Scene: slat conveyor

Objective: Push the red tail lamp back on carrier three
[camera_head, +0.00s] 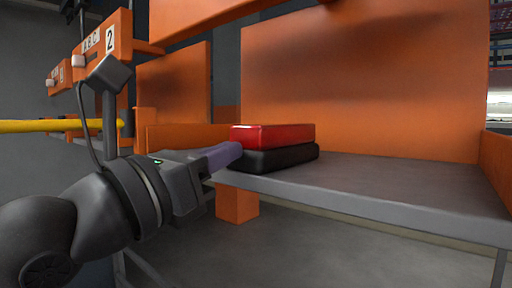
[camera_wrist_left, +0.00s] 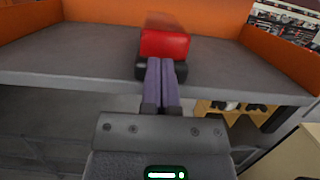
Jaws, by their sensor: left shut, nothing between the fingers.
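The red tail lamp (camera_head: 275,135) has a red upper part on a black base (camera_head: 282,159). It lies on the grey shelf of an orange carrier (camera_head: 362,172), toward the shelf's left end and near its front edge. In the left wrist view the lamp (camera_wrist_left: 164,44) is straight ahead of the fingers. My left gripper (camera_head: 232,152) is shut and empty, with its purple fingertips at the near end of the lamp. The fingertips (camera_wrist_left: 167,62) overlap the black base in the wrist view, and I cannot tell whether they touch it. My right gripper is not in view.
An orange back panel (camera_head: 365,85) stands behind the shelf, with a side wall (camera_head: 497,165) at the right. Free shelf lies right of the lamp.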

